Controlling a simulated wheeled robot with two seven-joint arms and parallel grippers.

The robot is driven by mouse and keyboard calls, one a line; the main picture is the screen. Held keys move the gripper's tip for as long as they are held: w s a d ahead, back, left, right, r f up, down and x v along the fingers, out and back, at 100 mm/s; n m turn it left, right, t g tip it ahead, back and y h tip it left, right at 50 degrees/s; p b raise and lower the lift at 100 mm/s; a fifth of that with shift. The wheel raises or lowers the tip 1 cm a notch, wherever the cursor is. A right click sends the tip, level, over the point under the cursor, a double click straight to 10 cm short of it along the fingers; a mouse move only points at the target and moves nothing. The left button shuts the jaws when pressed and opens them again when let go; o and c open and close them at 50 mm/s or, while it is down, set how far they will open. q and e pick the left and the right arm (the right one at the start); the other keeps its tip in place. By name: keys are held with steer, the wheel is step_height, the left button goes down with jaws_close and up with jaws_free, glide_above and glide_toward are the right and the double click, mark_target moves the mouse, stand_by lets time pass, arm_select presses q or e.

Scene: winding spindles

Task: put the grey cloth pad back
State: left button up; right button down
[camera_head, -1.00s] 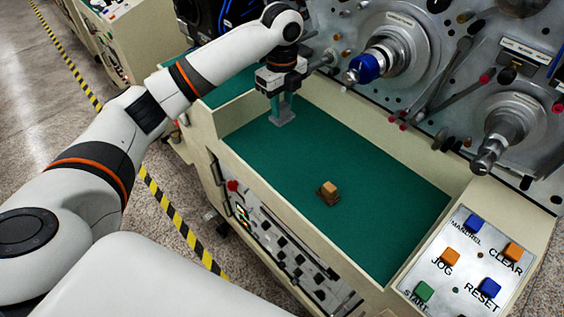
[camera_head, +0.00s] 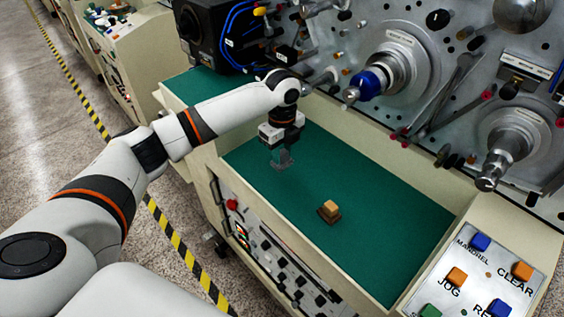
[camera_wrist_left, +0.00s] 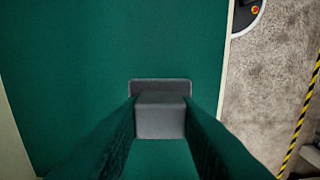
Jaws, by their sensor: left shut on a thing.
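The grey cloth pad (camera_head: 283,163) is a small grey block on a wider flat base, in the left part of the green-lined tray (camera_head: 385,200). My left gripper (camera_head: 282,152) points down and is shut on the pad's upper block. In the left wrist view the pad (camera_wrist_left: 160,117) sits between the two fingers (camera_wrist_left: 160,128), its flat base showing beyond them against the green. I cannot tell whether the base touches the green surface. My right gripper is not in view.
A wooden block on a dark brown base (camera_head: 329,210) stands in the tray, right of the pad. A button panel (camera_head: 490,265) is at the right. Spindles, one with a blue collar (camera_head: 369,83), stick out from the metal panel behind. Green surface between is clear.

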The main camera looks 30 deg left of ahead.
mark_target(282, 164)
arm_select(q)
step_height(282, 164, down, 4)
steer(key=shift+p, duration=0.45)
steer(key=shift+f, duration=0.35)
steer(key=shift+f, duration=0.1)
steer(key=o, duration=1)
step_height(282, 164, up, 12)
steer(key=shift+r+b, duration=0.15)
steer(key=shift+b, duration=0.9)
